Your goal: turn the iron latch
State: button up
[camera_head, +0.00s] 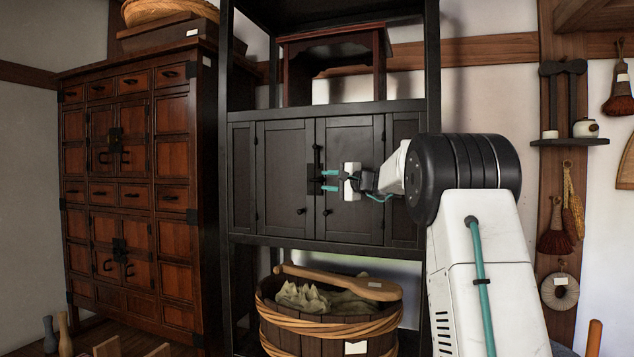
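The iron latch (317,158) is a small dark upright piece at the seam of the two doors of the black cabinet (285,165). The doors appear closed. My gripper (326,180) reaches in from the right, with its two teal fingers pointing left, one above the other with a gap between them. The fingertips are at the door seam, over or just in front of the lower part of the latch. I cannot tell whether they touch it. A round dark knob (301,211) is on the left door, below and left of the fingers.
A wooden tub (330,331) with cloth and a wooden paddle (345,284) stands below the cabinet. A tall brown chest (132,190) is at the left. A small wooden stand (377,45) sits on the shelf above. Brushes and a small shelf (570,142) hang at the right.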

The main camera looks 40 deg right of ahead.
aim_at(317, 180)
jog(key=x, duration=0.5)
jog(key=shift+w, duration=0.1)
grip_shut()
jog(key=shift+f+t, duration=0.1)
jog(key=shift+t, duration=0.2)
jog(key=m+t, duration=0.2)
jog(key=t, duration=0.2)
jog(key=shift+f+m, duration=0.1)
jog(key=shift+m, duration=0.3)
jog(key=m+t+h, duration=0.3)
jog(key=m+t, duration=0.1)
jog(key=t, duration=0.1)
jog(key=shift+m+h, duration=0.3)
jog(key=shift+m, duration=0.2)
